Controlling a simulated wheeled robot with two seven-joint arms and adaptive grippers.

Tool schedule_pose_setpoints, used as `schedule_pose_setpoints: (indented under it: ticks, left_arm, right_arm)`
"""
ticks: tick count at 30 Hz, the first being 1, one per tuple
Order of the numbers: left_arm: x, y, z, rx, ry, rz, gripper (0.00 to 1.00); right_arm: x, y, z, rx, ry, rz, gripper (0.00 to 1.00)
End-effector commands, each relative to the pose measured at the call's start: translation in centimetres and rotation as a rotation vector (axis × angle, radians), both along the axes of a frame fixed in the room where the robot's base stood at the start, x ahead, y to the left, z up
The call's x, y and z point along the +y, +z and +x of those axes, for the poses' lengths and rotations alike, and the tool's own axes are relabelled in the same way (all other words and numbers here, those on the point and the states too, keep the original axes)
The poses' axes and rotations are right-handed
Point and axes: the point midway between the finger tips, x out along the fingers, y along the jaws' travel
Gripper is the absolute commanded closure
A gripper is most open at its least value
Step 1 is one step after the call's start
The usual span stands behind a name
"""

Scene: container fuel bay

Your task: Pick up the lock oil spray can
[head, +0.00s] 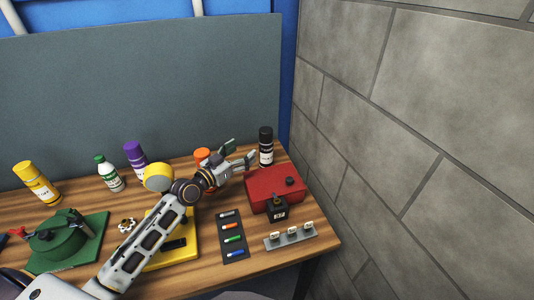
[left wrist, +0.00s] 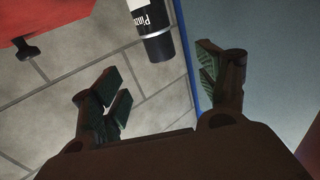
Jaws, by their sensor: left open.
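Several spray cans and bottles stand at the back of the wooden table. I cannot read which one is lock oil. The black can (head: 265,147) with a pale label stands upright at the back right. My left gripper (head: 241,154) is open and empty, just left of this can and apart from it. In the left wrist view a black can (left wrist: 156,28) with a white label, partly reading "Pin", shows beyond the open fingers (left wrist: 163,80). The orange-capped can (head: 202,156) is partly hidden behind my left arm. A purple can (head: 135,158) and a yellow can (head: 36,183) stand further left.
A grey rack (head: 290,236), a dark marker tray (head: 233,244) and a green-capped bottle (head: 108,173) are on the table. A block wall (head: 430,120) bounds the right side.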

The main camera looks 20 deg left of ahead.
Motion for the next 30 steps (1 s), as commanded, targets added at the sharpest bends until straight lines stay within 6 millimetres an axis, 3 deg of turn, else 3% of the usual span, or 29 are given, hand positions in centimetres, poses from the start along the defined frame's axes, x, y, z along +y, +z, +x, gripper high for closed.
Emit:
schedule_pose_setpoints:
  ticks: [14, 30]
  left_arm:
    - [-0.2, 0.1, 0.5, -0.001, 0.001, -0.001, 0.26]
    - [-1.6, 0.1, 4.1, -0.001, 0.001, -0.003, 0.26]
  right_arm:
    - [0.0, 0.1, 0.0, 0.0, 0.0, 0.0, 0.29]
    - [0.1, 1.0, 0.0, 0.0, -0.001, 0.001, 0.29]
